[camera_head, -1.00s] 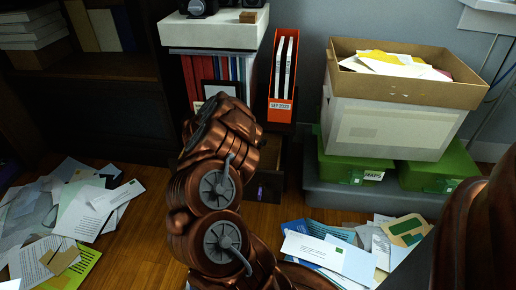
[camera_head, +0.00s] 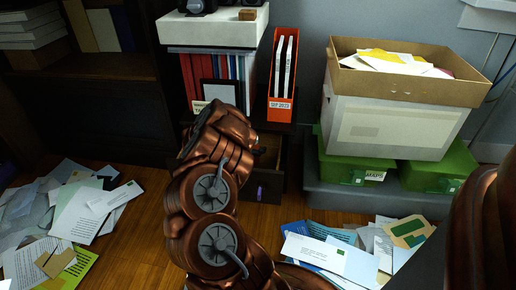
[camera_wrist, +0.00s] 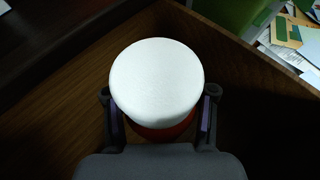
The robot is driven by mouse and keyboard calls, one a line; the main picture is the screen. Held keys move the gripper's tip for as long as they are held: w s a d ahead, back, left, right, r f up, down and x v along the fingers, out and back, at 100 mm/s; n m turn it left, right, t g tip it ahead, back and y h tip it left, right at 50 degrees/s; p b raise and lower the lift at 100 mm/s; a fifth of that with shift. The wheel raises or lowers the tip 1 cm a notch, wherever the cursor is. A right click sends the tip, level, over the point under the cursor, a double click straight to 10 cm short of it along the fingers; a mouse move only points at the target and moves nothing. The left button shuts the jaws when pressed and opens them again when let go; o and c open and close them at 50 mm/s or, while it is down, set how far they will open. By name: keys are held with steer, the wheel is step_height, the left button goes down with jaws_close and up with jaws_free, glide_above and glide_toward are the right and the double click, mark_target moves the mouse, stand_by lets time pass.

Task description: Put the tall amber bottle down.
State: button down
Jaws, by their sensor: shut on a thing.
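In the wrist view, a bottle with a wide round white cap (camera_wrist: 156,82) is between the two fingers of my gripper (camera_wrist: 158,92). A strip of its orange-red body (camera_wrist: 162,133) shows under the cap; the rest is hidden below. My gripper is shut on it. The bottle is seen from above, over or inside a wooden drawer (camera_wrist: 258,85); I cannot tell whether its base touches the drawer floor. In the head view, my arm hides the gripper and bottle, and the open drawer (camera_head: 268,158) shows just right of the arm.
An orange magazine file (camera_head: 282,75) stands above the drawer. Green boxes (camera_head: 345,165) and a large paper-filled carton (camera_head: 400,115) are at the right. Loose papers (camera_head: 75,215) lie on the floor at left, with more papers (camera_head: 330,255) at front right.

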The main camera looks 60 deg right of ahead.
steer(key=shift+f+b, duration=0.3)
steer(key=shift+c, duration=1.9)
jaws_free()
steer(key=shift+r, duration=0.1)
